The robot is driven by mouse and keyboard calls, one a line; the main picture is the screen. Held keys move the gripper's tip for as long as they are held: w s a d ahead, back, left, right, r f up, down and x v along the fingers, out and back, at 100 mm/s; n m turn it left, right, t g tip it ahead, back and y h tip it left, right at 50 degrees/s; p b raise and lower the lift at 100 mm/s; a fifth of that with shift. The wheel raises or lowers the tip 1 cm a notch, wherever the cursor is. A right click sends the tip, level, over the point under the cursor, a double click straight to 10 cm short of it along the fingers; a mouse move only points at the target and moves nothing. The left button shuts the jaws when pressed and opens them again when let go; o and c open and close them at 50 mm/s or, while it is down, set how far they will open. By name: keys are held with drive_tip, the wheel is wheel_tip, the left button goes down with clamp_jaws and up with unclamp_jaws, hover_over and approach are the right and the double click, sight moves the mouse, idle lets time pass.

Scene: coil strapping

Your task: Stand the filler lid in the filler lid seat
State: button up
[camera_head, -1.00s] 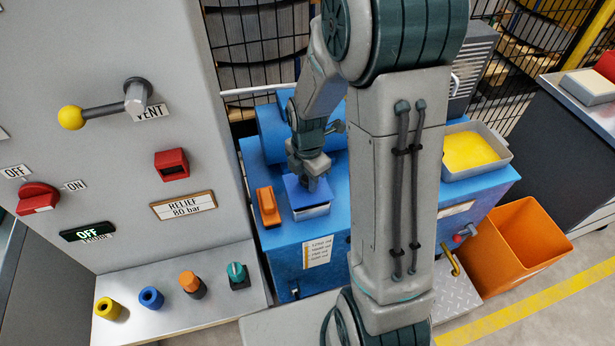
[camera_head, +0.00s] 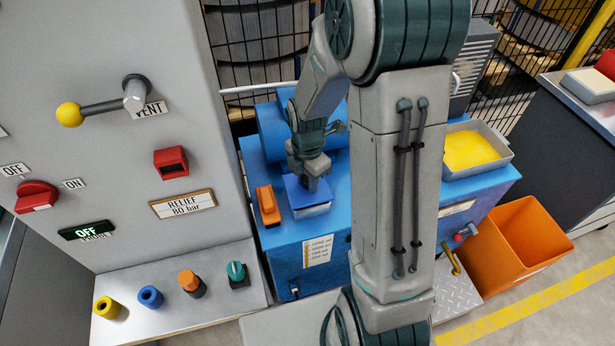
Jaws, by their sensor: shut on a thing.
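My gripper (camera_head: 313,183) points down at the blue, flat, square filler lid (camera_head: 297,192) and is shut on it. The lid is on or just above a pale box-shaped filler neck (camera_head: 312,211) on top of the blue tank; I cannot tell whether they touch. My fingers hide part of the lid. An orange slotted block (camera_head: 267,205), which looks like the filler lid seat, stands on the tank just left of the lid. Nothing shows standing in it.
A grey control panel (camera_head: 180,100) with a yellow-knobbed lever (camera_head: 69,115) rises at left. A blue cylinder (camera_head: 275,130) lies behind my gripper. A tray of yellow material (camera_head: 500,172) sits right of my arm, above an orange bin (camera_head: 510,250).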

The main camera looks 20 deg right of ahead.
drive_tip(key=shift+f+b, duration=0.5)
drive_tip(key=shift+f, duration=0.2)
drive_tip(key=o, duration=1.1)
wheel_tip(320, 180, up, 14)
drive_tip(key=shift+f+p, duration=0.1)
drive_tip(key=shift+p, duration=0.7)
drive_tip(key=s+r+m+t+p, duration=0.1)
drive_tip(key=s+r+m, duration=0.2)
drive_tip(key=m, duration=0.4)
drive_tip(key=s+r+m+t+p, duration=0.1)
drive_tip(key=s+r+m, duration=0.2)
drive_tip(key=s+m, duration=0.3)
drive_tip(key=s+r+m+p, duration=0.1)
drive_tip(key=s+r+m, duration=0.2)
drive_tip(key=m, duration=0.6)
drive_tip(key=shift+s+m+t+p, duration=0.3)
drive_tip(key=shift+s+t+p, duration=0.1)
drive_tip(key=shift+s, duration=0.5)
